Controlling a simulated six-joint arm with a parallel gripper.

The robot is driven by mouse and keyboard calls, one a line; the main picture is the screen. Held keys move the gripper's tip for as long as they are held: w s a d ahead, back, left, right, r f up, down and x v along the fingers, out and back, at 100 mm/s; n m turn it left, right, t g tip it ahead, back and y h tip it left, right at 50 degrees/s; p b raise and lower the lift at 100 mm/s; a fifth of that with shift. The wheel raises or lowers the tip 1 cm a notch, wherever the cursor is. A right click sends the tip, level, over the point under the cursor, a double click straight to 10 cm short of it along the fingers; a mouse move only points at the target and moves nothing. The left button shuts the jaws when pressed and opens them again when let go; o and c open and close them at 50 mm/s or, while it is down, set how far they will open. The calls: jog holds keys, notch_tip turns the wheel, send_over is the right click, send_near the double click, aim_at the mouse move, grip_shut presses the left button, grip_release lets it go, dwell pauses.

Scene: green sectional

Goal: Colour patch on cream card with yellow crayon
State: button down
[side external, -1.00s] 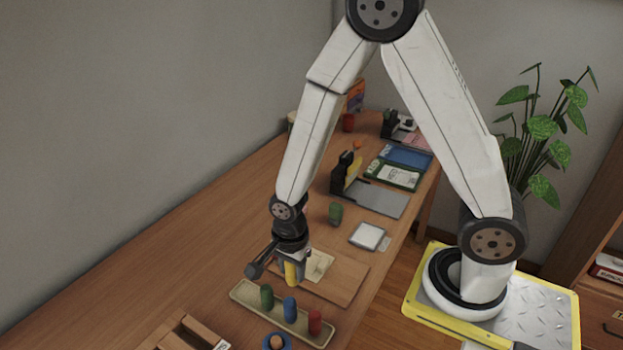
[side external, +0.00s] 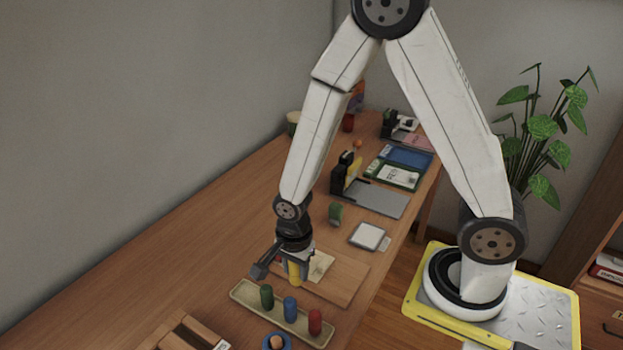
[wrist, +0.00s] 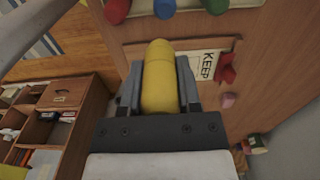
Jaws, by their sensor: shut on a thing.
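My gripper (side external: 296,264) is shut on the yellow crayon (side external: 295,275), which points down. In the wrist view the crayon (wrist: 158,85) lies between both fingers of my gripper (wrist: 159,72). The cream card (side external: 321,266) lies on a wooden board (side external: 345,287), just right of the crayon in the side view. The wrist view shows part of the card (wrist: 206,66) with the word KEEP; the crayon and fingers hide the rest, including any patch. I cannot tell whether the crayon tip touches the card.
A tray (side external: 245,297) in front of the board holds upright green (side external: 267,296), blue (side external: 290,309) and red (side external: 315,321) crayons. A small red object (wrist: 228,68) sits beside the card. A green object (side external: 335,214) and a white-topped pad (side external: 369,236) stand behind.

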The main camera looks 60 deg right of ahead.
jog(key=w+d+f+n, duration=0.2)
jog(key=d+n, duration=0.3)
jog(key=n, duration=0.3)
jog(key=w+d+f+n, duration=0.2)
jog(key=d+n, duration=0.3)
jog(key=n, duration=0.4)
jog(key=shift+w+d+n, duration=0.3)
jog(key=shift+w+d, duration=0.05)
jog(key=shift+w, duration=0.15)
